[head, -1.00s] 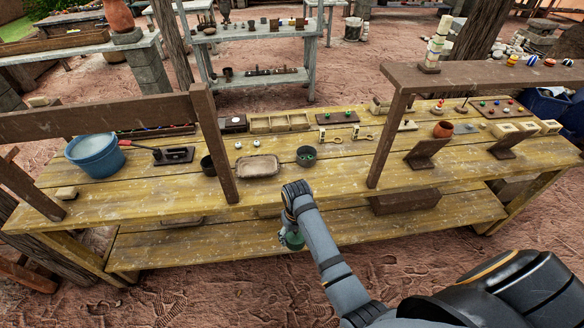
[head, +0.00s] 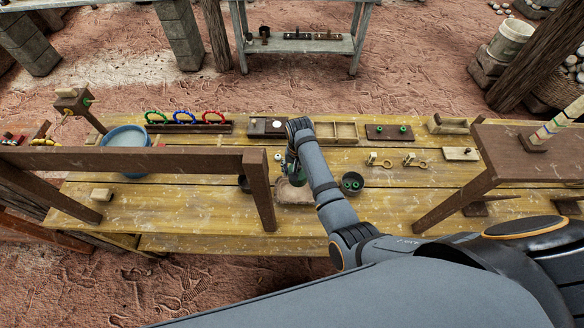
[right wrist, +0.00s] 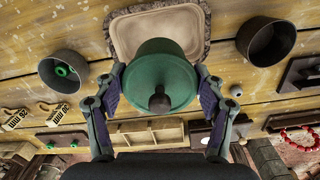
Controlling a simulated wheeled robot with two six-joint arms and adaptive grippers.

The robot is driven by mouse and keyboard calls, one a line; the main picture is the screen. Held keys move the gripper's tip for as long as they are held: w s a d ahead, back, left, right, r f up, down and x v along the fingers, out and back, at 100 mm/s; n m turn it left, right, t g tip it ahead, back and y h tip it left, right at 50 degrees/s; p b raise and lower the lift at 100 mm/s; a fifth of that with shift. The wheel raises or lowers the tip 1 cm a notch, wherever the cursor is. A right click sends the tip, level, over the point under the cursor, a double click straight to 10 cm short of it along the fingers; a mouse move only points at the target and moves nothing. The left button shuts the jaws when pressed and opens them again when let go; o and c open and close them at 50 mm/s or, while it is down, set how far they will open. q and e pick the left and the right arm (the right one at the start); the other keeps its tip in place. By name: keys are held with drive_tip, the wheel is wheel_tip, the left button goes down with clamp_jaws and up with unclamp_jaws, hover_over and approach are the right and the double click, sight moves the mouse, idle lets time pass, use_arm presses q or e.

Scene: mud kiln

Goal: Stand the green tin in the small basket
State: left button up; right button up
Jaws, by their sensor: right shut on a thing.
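The green tin (right wrist: 160,78), with a dark knob on its lid, is held between the two fingers of my right gripper (right wrist: 160,92). In the head view the tin (head: 291,159) is partly hidden by my right gripper (head: 296,170). The gap between tin and basket is hard to judge. My left gripper is out of view.
A dark bowl with green rings (head: 352,182) stands right of the basket and another dark bowl (head: 244,184) stands left. A wooden compartment tray (head: 337,131) lies behind. A brown raised rail (head: 200,160) crosses the bench's front left; a shelf (head: 510,150) stands right.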

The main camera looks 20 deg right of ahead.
sight(299, 183)
drive_tip(key=shift+s+f, duration=0.6)
drive_tip(key=shift+s, duration=0.1)
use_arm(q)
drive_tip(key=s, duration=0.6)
use_arm(e)
wheel_tip(299, 183, down, 3)
drive_tip(key=shift+f, duration=0.1)
drive_tip(key=shift+w+f+b, duration=0.2)
drive_tip(key=shift+f+b, duration=0.55)
drive_tip(key=shift+b, duration=0.05)
drive_tip(key=shift+w+f, duration=0.2)
drive_tip(key=shift+s+f+b, duration=0.1)
drive_tip(key=shift+f+b, duration=0.55)
drive_tip(key=shift+b, duration=0.1)
wheel_tip(299, 183, down, 2)
drive_tip(key=b, duration=0.2)
drive_tip(key=shift+s+b, duration=0.15)
drive_tip(key=shift+b, duration=0.15)
drive_tip(key=shift+r, duration=0.1)
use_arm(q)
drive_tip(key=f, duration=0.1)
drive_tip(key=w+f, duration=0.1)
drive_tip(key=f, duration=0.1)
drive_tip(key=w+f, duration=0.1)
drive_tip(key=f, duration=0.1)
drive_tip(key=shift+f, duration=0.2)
